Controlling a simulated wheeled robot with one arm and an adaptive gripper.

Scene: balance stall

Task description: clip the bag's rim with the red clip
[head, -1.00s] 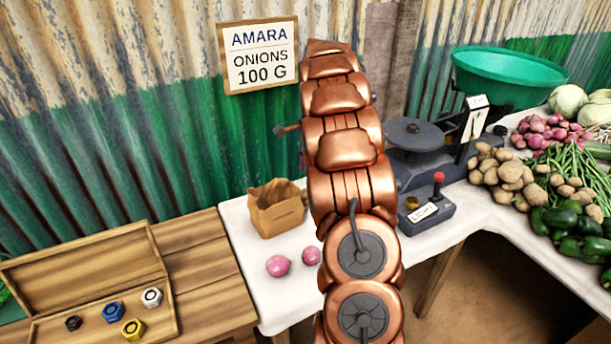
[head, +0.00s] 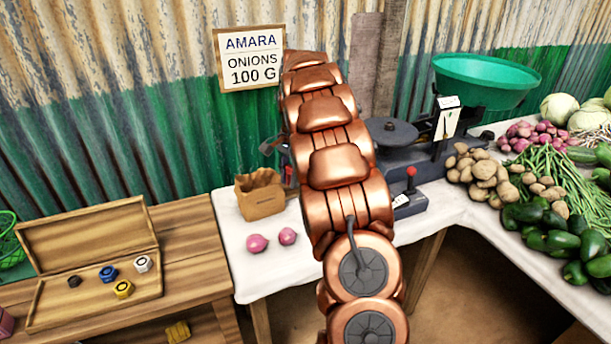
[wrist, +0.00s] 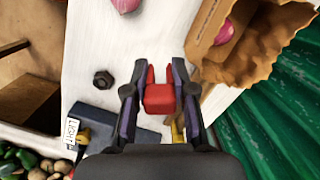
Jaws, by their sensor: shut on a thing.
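The brown paper bag (head: 262,196) stands open on the white-covered table in the head view. It also shows at the upper right of the wrist view (wrist: 275,58), with its jagged rim and a pink onion (wrist: 225,32) inside. My gripper (wrist: 161,84) is shut on the red clip (wrist: 159,99), which sits between its fingers. In the wrist view, the clip is to the left of the bag's rim and apart from it in the picture. In the head view, my arm hides most of the gripper; a small part shows just above and right of the bag.
Two pink onions (head: 257,243) lie in front of the bag. A dark hex nut (wrist: 103,79) lies on the table. Corrugated metal (wrist: 285,120) rises close behind the bag.

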